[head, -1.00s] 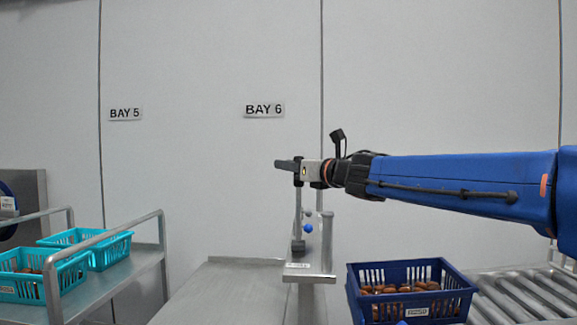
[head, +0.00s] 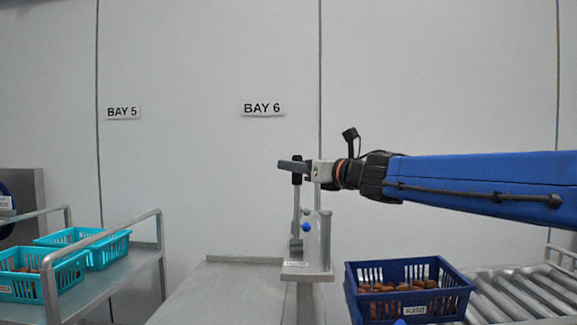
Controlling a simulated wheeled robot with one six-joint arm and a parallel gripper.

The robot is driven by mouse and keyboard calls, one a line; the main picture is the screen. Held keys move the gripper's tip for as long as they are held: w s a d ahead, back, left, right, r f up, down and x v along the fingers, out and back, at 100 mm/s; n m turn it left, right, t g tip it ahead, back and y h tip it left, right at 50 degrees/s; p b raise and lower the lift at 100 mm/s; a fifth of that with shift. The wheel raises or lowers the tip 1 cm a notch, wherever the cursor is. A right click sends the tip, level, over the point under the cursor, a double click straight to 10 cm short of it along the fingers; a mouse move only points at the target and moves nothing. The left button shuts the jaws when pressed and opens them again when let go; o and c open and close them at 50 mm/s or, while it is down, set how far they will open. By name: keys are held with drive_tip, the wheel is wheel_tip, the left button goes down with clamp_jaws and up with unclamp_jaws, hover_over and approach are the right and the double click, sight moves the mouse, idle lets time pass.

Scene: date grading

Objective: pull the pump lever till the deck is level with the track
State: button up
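The pump lever (head: 296,211) is a thin grey bar with a black grip, standing close to upright on the pump stand (head: 306,270). My gripper (head: 292,165) is at the top of the lever, its dark fingers lying across the black grip. The fingers show side-on, so I cannot tell if they are closed on it. A blue ball (head: 306,227) sits beside the lever, in front of an upright grey post. A flat grey deck (head: 220,290) lies left of the stand. The roller track (head: 525,295) is at the right. Their relative heights are hard to judge from here.
A dark blue crate of dates (head: 414,311) stands between the pump stand and the rollers. At the left, a cart (head: 105,295) with a rail carries teal crates (head: 110,250). The wall behind bears BAY 5 (head: 123,112) and BAY 6 (head: 263,108) signs.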

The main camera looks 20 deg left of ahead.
drive_tip(key=r+v, duration=0.1)
drive_tip(key=v, duration=1.2)
drive_tip(key=w+d+f+m+t+h, duration=0.2)
drive_tip(key=d+f+m+t+h, duration=0.15)
drive_tip(key=d+m, duration=0.5)
drive_tip(key=w+d+f+m+t+h, duration=0.1)
drive_tip(key=d+f+m+t+h, duration=0.2)
drive_tip(key=d+m, duration=0.5)
drive_tip(key=s+d+f+m+g+h, duration=0.1)
drive_tip(key=s+d+f+m+h, duration=0.1)
drive_tip(key=d+f+m+h, duration=0.35)
drive_tip(key=s+d+f+m+g+h, duration=0.1)
drive_tip(key=s+d+f+m+h, duration=0.2)
drive_tip(key=d+f+m, duration=0.6)
drive_tip(key=s+d+f+m+g+h, duration=0.2)
drive_tip(key=s+d+f+m+g, duration=0.3)
drive_tip(key=s+d+f+m, duration=0.45)
drive_tip(key=s+f+m+g+y, duration=0.1)
drive_tip(key=s+f+m+g, duration=0.3)
drive_tip(key=s+f, duration=0.9)
drive_tip(key=s+m, duration=0.2)
drive_tip(key=shift+s+a+m, duration=0.25)
drive_tip(key=shift+s+m, duration=0.1)
drive_tip(key=shift+c, duration=0.6)
